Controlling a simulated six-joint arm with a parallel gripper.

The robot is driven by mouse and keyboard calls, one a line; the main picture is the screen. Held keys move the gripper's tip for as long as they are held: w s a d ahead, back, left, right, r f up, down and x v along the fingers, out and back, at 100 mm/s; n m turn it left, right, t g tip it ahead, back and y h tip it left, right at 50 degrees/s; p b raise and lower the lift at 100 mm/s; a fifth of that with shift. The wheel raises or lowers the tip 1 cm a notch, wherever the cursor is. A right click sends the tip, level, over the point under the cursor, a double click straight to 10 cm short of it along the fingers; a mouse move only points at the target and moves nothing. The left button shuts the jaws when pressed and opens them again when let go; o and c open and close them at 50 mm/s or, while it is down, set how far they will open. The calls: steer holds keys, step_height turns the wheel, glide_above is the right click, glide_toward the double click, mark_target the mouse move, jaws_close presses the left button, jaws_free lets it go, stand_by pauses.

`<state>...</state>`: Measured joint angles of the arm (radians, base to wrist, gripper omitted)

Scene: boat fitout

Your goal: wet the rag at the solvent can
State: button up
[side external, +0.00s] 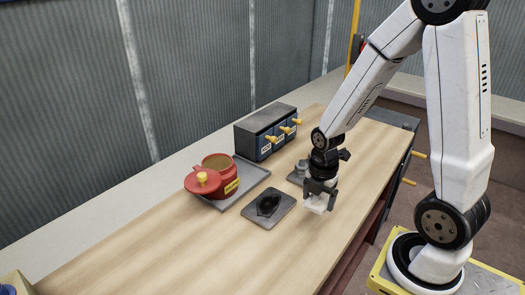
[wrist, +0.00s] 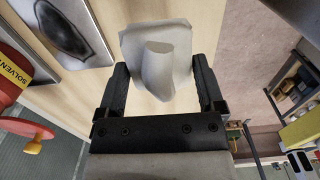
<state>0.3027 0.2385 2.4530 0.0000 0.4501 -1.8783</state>
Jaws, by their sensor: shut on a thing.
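My gripper (side external: 318,192) is shut on a white rag (side external: 318,205) and holds it over the bench, near its front edge. In the wrist view the rag (wrist: 160,68) sits between the two black fingers (wrist: 163,95). The red solvent can (side external: 220,176) stands on a grey tray (side external: 248,183) left of my gripper, apart from it. The can has a yellow label, an open top and a red lid with a yellow knob (side external: 202,177) at its front left. Part of the can (wrist: 12,75) shows at the left edge of the wrist view, with the word SOLVENT.
A dark oval piece on a grey plate (side external: 286,203) lies between the can and my gripper. A small grey item on a plate (side external: 297,172) is partly behind my gripper. The bench front left (side external: 150,250) is clear.

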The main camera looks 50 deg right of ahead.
steer(key=w+r, duration=0.3)
steer(key=w, duration=1.5)
glide_toward(217, 164)
steer(key=shift+s+d+f, duration=0.4)
steer(key=shift+s, duration=0.15)
steer(key=shift+w+a+r, duration=0.3)
steer(key=shift+w+a, duration=0.1)
steer(key=shift+w, duration=0.25)
steer(key=shift+f, duration=0.2)
steer(key=shift+f, duration=2.8)
steer(key=shift+f, duration=0.6)
steer(key=shift+r, duration=0.2)
steer(key=shift+r, duration=3.4)
